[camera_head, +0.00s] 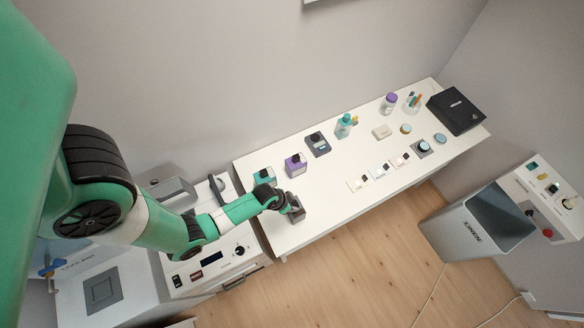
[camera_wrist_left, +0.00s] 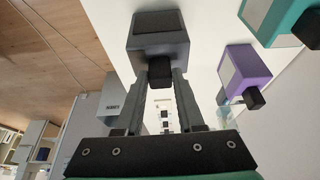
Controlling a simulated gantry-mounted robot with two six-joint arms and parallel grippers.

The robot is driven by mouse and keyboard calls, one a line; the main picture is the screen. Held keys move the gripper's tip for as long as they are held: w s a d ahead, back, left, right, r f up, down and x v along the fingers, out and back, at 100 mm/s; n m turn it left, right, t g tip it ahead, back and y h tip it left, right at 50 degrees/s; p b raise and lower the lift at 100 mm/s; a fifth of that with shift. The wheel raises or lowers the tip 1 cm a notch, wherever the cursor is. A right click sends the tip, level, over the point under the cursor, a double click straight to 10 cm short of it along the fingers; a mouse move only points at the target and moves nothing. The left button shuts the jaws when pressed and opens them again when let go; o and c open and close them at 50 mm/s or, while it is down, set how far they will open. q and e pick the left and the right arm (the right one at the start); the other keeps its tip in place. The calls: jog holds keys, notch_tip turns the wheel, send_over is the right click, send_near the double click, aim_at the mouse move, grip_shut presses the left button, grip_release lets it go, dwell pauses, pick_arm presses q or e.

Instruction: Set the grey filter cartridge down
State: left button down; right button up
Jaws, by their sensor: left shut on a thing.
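The grey filter cartridge (camera_wrist_left: 157,32) is a dark grey block with a black knob, in the left wrist view. My left gripper (camera_wrist_left: 161,75) is shut on the knob, one finger on each side. In the head view the cartridge (camera_head: 297,211) is at the left end of the white table (camera_head: 330,205), close to its front edge, with my left gripper (camera_head: 284,203) at it. I cannot tell whether its base touches the table. My right gripper is not in view.
A purple cartridge (camera_head: 295,165) and a teal cartridge (camera_head: 264,176) stand behind the grey one. The tabletop just right of the grey cartridge is clear.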

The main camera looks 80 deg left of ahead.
pick_arm(q)
jog(key=shift+r, duration=0.1)
jog(key=shift+f, duration=0.25)
jog(key=c, duration=0.5)
grip_release()
jog(key=p+v, duration=0.5)
jog(key=v, duration=0.3)
